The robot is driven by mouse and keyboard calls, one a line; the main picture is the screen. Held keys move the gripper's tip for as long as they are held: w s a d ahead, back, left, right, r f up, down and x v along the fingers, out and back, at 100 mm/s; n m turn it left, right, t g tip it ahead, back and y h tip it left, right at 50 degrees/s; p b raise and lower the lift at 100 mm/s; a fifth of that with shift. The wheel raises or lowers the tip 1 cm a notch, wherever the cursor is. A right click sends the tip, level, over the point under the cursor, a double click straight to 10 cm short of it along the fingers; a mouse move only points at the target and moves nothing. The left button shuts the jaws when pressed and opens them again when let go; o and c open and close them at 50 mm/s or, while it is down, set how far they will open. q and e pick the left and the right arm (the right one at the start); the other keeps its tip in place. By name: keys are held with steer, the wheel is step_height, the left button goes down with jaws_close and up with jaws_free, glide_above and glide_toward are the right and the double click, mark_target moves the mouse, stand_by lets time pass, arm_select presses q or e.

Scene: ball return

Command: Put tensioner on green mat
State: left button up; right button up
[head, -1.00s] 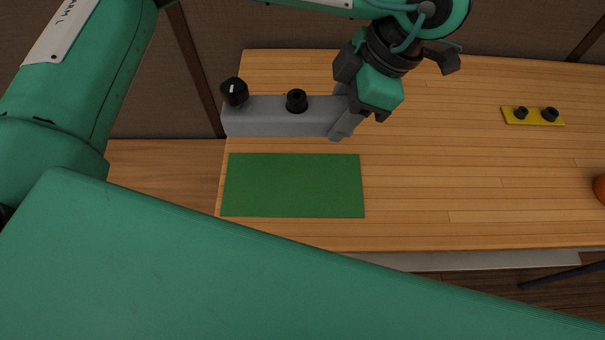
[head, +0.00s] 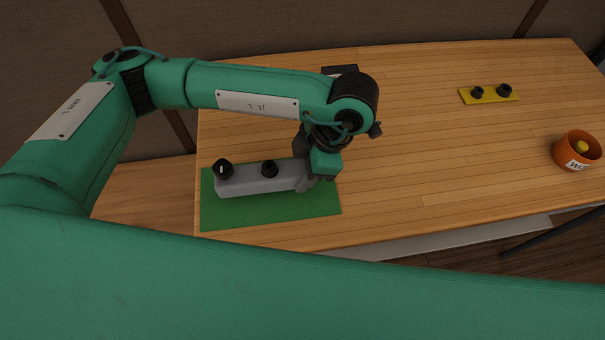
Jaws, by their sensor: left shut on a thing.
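The tensioner (head: 245,182) is a long grey bar with two black knobs on top. It is over the back part of the green mat (head: 270,212) at the left front of the table. I cannot tell whether it touches the mat or hovers just above it. My left gripper (head: 308,183) is shut on the right end of the tensioner. The gripper and the bar hide part of the mat. My right gripper is not in view.
A yellow plate (head: 488,94) with two black knobs lies at the back right of the wooden table (head: 430,150). An orange pot (head: 577,152) with a yellow thing inside stands at the right. A dark object (head: 340,70) is partly hidden behind my left arm.

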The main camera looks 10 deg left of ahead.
arm_select(q)
step_height(320, 180, down, 3)
steer(key=shift+f, duration=0.15)
steer(key=shift+f, duration=0.1)
